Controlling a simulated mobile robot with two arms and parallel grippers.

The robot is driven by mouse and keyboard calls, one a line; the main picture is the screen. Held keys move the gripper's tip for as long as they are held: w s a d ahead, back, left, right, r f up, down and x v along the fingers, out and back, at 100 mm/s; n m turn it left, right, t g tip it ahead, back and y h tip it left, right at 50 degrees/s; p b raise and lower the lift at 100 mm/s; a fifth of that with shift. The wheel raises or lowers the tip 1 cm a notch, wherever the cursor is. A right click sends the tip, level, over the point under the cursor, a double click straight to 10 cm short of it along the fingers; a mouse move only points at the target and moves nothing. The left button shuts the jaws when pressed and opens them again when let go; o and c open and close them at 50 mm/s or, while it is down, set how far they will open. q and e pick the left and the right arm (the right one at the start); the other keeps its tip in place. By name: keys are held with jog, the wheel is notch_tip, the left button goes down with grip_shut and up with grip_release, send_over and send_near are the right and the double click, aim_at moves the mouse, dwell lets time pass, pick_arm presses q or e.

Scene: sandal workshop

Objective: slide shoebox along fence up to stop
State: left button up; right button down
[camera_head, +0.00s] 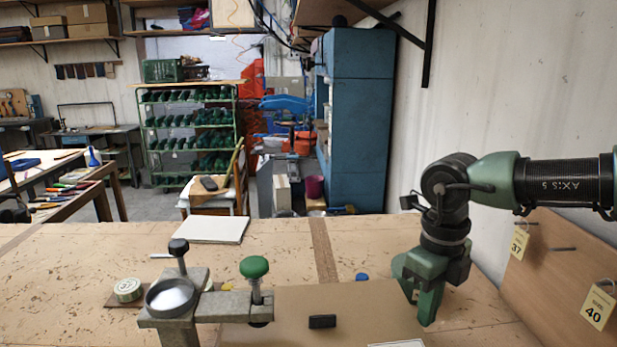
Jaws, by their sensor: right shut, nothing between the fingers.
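A flat brown cardboard-coloured surface (350,301) at the bottom centre looks like the top of the shoebox. Its near part is cut off by the frame, and a white label shows at the lower edge. A small black block (322,321) sits on or in front of it; I cannot tell which. My right gripper (426,312) points down, shut and empty, at the right edge of the brown surface. I cannot tell whether it touches. My left gripper is not in view.
A grey metal fixture (222,306) with green and black knobs stands left of the brown surface. A round tin (128,290) is farther left. A white pad (212,229) lies at the back. A tagged wooden board (562,290) stands at right. The bench middle is mostly clear.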

jog(key=shift+s+a, duration=0.1)
jog(key=shift+a, duration=0.65)
jog(key=shift+d, duration=0.15)
notch_tip(320, 180, up, 8)
jog(key=p, duration=0.4)
jog(key=shift+d, duration=0.45)
dwell(0.4)
